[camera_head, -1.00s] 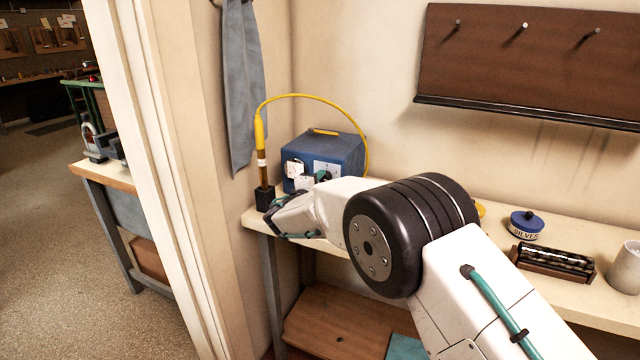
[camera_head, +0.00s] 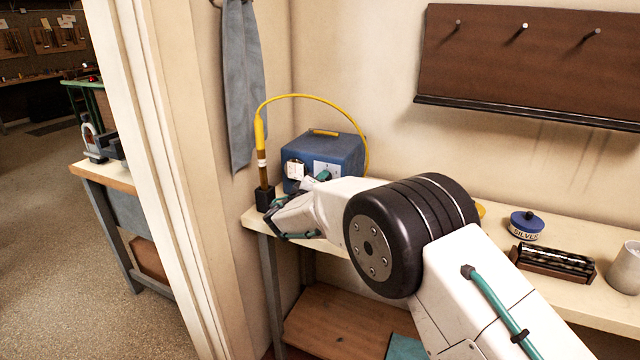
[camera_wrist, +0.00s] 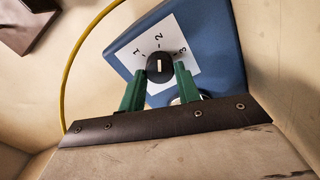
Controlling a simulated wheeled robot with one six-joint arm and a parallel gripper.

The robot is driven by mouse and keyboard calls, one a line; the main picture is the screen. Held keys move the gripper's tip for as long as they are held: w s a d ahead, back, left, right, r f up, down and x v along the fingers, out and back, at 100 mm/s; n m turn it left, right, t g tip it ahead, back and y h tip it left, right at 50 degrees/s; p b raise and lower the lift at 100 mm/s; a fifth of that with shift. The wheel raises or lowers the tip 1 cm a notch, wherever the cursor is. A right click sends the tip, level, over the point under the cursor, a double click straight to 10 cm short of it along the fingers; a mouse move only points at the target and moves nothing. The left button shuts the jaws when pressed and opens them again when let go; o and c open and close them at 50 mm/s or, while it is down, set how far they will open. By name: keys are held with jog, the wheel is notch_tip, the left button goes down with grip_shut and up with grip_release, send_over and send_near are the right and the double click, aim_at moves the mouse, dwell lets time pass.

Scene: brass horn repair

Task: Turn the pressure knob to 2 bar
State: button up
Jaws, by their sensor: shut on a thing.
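The blue box (camera_head: 340,152) stands on the shelf by the corner. In the wrist view its front (camera_wrist: 215,45) carries a white plate (camera_wrist: 178,48) marked 1, 2 and 3. The round black pressure knob (camera_wrist: 160,75) sits on the plate. Its white pointer line stands about in line with the 2. My gripper (camera_wrist: 161,69) has its green fingers shut on the knob, one on each side. A white dial (camera_head: 295,171) shows on the box's left part.
A yellow cable (camera_head: 318,97) arches from a yellow-handled tool (camera_head: 259,135) in a black holder (camera_head: 265,198) to behind the box. A blue tin (camera_head: 526,225), a dark roll on a wooden stand (camera_head: 552,262) and a cup (camera_head: 625,268) stand to the right.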

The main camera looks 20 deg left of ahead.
jog(key=o, duration=1)
jog(key=shift+c, duration=0.2)
jog(key=s, duration=0.8)
jog(key=shift+w, duration=0.1)
